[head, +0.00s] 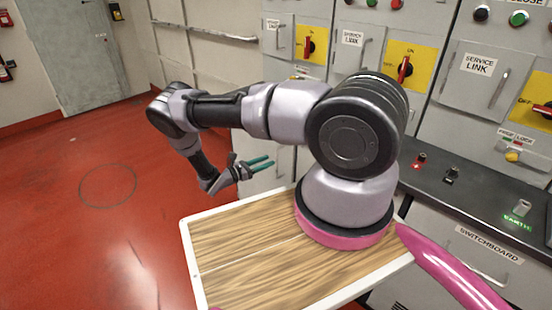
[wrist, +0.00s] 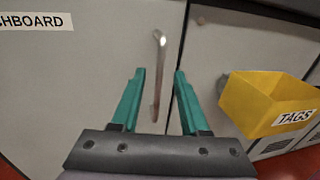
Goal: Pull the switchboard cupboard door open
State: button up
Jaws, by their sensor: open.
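In the wrist view a grey cupboard door (wrist: 60,75) carries a label ending in "HBOARD" (wrist: 35,20). A slim upright metal handle (wrist: 159,45) stands near its right edge. My gripper (wrist: 159,72) is open and empty, its two teal fingers showing either side of the handle's lower part, apart from it. I cannot tell how far the handle is ahead of the fingertips. The door looks shut.
A yellow TAGS bin (wrist: 265,100) juts out close to the right of my gripper. A wooden-topped board (head: 240,250) lies under my arm. A front labelled SWITCHBOARD (head: 487,243) is at lower right, below a dark counter (head: 465,180). Red floor (head: 80,230) is clear at left.

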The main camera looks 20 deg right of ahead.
aim_at(277, 157)
jog(key=shift+w+d, duration=0.2)
jog(key=shift+d, duration=1.2)
jog(key=shift+w+d, duration=0.2)
jog(key=shift+d, duration=1.15)
grip_shut()
